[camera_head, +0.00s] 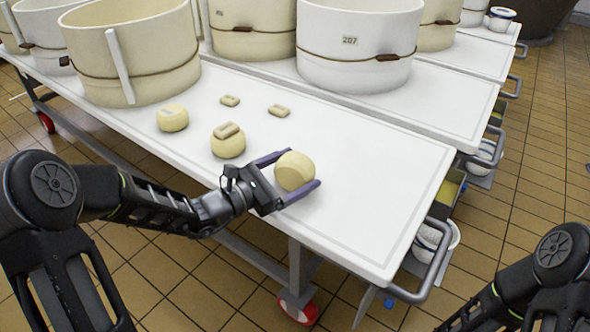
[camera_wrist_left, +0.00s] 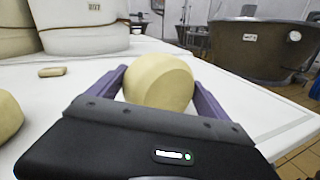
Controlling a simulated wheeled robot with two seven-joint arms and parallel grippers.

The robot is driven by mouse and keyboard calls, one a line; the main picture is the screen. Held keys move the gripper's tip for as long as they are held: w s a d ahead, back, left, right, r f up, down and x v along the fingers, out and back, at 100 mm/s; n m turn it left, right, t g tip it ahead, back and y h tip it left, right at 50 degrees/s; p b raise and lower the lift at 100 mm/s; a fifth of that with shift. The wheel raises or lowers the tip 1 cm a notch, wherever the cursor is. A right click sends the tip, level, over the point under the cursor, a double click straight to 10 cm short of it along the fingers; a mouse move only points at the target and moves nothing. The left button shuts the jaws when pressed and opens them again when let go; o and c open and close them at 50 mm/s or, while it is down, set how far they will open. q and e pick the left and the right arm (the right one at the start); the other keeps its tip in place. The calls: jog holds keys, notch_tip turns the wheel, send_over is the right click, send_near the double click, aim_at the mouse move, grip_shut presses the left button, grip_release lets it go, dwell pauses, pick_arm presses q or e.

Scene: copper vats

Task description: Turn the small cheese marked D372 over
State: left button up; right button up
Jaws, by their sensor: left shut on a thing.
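A small pale yellow cheese (camera_head: 294,171) is between the purple fingers of my left gripper (camera_head: 298,172), near the front edge of the white table. The gripper is shut on it, one finger on each side. The cheese looks tilted, with a flat face turned partly sideways; I cannot tell whether it touches the table. It also shows in the left wrist view (camera_wrist_left: 158,86) between both fingers. No D372 mark is readable on it. My right arm shows at the lower right, but its gripper is out of view.
A second small cheese (camera_head: 228,147) with a tan block (camera_head: 228,130) on top and a third cheese (camera_head: 172,118) stand left of the gripper. Two loose tan blocks (camera_head: 230,100) (camera_head: 279,111) lie behind. Large hoops (camera_head: 355,50) line the back. The table's right end (camera_head: 385,190) is clear.

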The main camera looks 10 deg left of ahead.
aim_at(283, 177)
pick_arm(q)
jog(key=o, duration=1.7)
jog(key=shift+o, duration=0.3)
jog(key=shift+f, duration=0.1)
jog(key=p+v, duration=0.2)
jog(key=v, duration=0.5)
jog(key=shift+s+a, duration=0.15)
jog(key=shift+a, duration=0.05)
jog(key=shift+s, duration=0.15)
jog(key=shift+a, duration=0.1)
